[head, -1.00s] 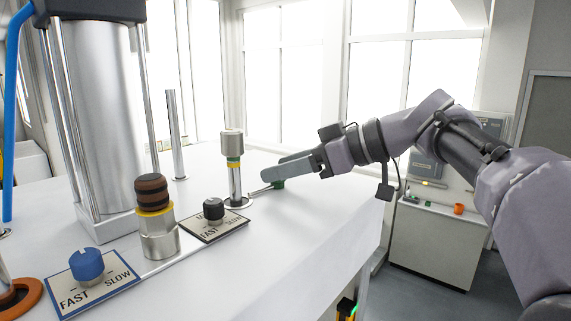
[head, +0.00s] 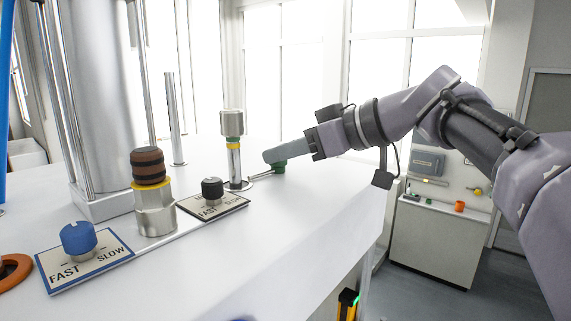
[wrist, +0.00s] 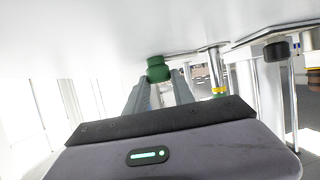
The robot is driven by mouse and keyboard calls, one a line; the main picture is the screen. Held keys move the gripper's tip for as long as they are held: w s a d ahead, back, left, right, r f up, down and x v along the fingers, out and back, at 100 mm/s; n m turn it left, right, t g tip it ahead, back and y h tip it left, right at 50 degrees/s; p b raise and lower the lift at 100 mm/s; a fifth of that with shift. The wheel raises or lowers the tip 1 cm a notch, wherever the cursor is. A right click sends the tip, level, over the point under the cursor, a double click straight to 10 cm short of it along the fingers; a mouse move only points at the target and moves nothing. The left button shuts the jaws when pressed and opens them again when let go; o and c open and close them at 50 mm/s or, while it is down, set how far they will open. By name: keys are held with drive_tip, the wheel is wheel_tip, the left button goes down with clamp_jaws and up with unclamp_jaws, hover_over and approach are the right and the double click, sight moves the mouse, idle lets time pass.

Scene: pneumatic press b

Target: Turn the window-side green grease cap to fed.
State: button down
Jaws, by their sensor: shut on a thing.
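The green grease cap (head: 279,166) sits at the end of a thin metal pipe on the white bench top, beyond the black knob. My gripper (head: 276,157) reaches in from the right and is shut on the cap, its fingers hiding part of it. In the wrist view the green cap (wrist: 158,68) shows at the tips of the two grey fingers, under the bench surface that fills the top of that upside-down picture. I cannot read any fed marking by the cap.
A steel post (head: 233,150) with yellow and green bands stands just left of the cap. Left of it are a black knob (head: 212,188) on its plate, a brown-topped fitting (head: 153,195) and a blue knob (head: 78,237). The bench front right is clear.

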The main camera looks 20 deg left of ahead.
drive_tip(key=shift+s+a+f+m+t+b, duration=0.1)
drive_tip(key=shift+f+m+t+b, duration=0.05)
drive_tip(key=shift+m+t+b, duration=0.35)
drive_tip(key=shift+s+f+m+t+b, duration=0.15)
drive_tip(key=shift+m+t+b, duration=0.15)
drive_tip(key=shift+t+b, duration=0.3)
drive_tip(key=m+t+h+b, duration=0.1)
drive_tip(key=m+t+h, duration=0.1)
drive_tip(key=shift+s+a+r+m+t+b, duration=0.1)
drive_tip(key=shift+r+m+t+b, duration=0.2)
drive_tip(key=shift+b, duration=0.1)
drive_tip(key=m+t+h, duration=0.2)
drive_tip(key=m+h, duration=0.1)
drive_tip(key=shift+s+a+r+t+p, duration=0.1)
drive_tip(key=shift+s+a+t+p, duration=0.1)
drive_tip(key=shift+t+p, duration=0.2)
drive_tip(key=shift+a+m+t+h, duration=0.1)
drive_tip(key=shift+m+t+h, duration=0.6)
drive_tip(key=shift+m+h, duration=0.9)
drive_tip(key=shift+m, duration=0.3)
drive_tip(key=c, duration=1.1)
unclamp_jaws()
drive_tip(key=shift+o, duration=0.2)
